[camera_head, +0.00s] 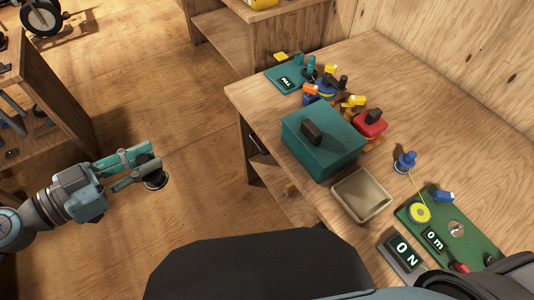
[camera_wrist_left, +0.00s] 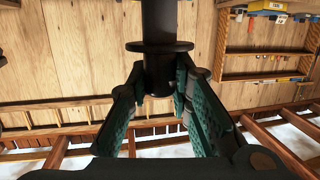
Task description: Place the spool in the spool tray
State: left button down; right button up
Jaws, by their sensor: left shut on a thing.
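My left gripper (camera_head: 148,167) is at the left, over the wooden floor and well away from the table. It is shut on a dark spool (camera_head: 156,182), whose round end shows below the fingertips. In the left wrist view the spool (camera_wrist_left: 158,47) is a black cylinder with a wide flange, between the teal finger pads. A shallow beige tray (camera_head: 346,204), which looks like the spool tray, stands empty near the table's front edge. My right gripper cannot be made out.
A teal box (camera_head: 305,150) with a dark handle stands beside the tray. A low shelf (camera_head: 60,100) stands left.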

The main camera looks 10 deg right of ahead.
aim_at(359, 196)
jog(key=u, duration=0.5)
jog(key=k, duration=1.45)
jog(key=z, duration=1.7)
jog(key=i, duration=0.55)
jog(key=u, duration=0.05)
